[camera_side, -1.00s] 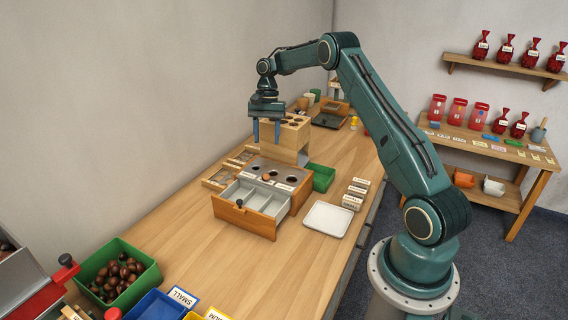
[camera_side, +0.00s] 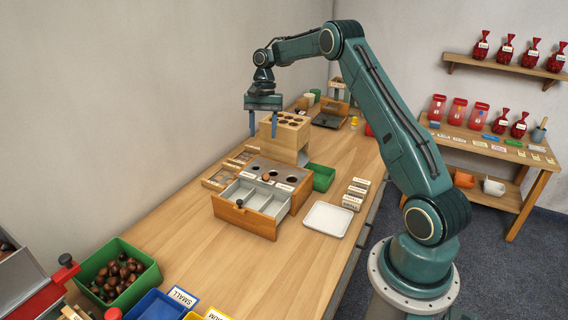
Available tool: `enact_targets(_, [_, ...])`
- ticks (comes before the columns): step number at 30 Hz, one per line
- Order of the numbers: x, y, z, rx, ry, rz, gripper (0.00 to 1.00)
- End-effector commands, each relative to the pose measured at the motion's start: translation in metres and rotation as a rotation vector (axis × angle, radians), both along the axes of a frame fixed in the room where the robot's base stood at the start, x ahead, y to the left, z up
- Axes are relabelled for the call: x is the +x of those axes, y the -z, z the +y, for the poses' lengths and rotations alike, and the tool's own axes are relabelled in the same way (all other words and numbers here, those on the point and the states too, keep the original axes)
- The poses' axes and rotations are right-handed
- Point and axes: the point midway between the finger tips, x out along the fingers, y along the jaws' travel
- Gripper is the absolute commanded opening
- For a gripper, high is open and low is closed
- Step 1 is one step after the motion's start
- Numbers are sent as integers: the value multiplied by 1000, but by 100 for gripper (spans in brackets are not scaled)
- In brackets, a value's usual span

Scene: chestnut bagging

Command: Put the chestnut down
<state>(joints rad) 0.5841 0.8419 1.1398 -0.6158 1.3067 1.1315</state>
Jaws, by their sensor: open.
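My gripper (camera_side: 263,125) is open and empty, its blue fingers pointing down in the air by the wooden block with holes. A chestnut (camera_side: 266,177) rests at one of the holes in the grey top of the sorting box (camera_side: 284,172). A small dark round thing (camera_side: 239,203) sits at the left end of the box's open front drawer (camera_side: 243,222); I cannot tell if it is a chestnut or a knob. My gripper is above and behind the box, apart from both.
A green bin (camera_side: 147,277) of chestnuts stands at the front left. The wooden block with holes (camera_side: 285,137) stands behind the box. A white tray (camera_side: 328,217), small labelled boxes (camera_side: 353,196) and a green tray (camera_side: 323,176) lie to the right.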

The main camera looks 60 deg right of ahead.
Motion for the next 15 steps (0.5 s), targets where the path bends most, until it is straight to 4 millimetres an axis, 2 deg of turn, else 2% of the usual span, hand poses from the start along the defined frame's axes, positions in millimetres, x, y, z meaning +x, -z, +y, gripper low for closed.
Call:
enact_targets(8, [-11, -65, 53, -38, -139, -96, 48])
enact_targets(15, [-35, -114, 101, -79, -272, -184, 48])
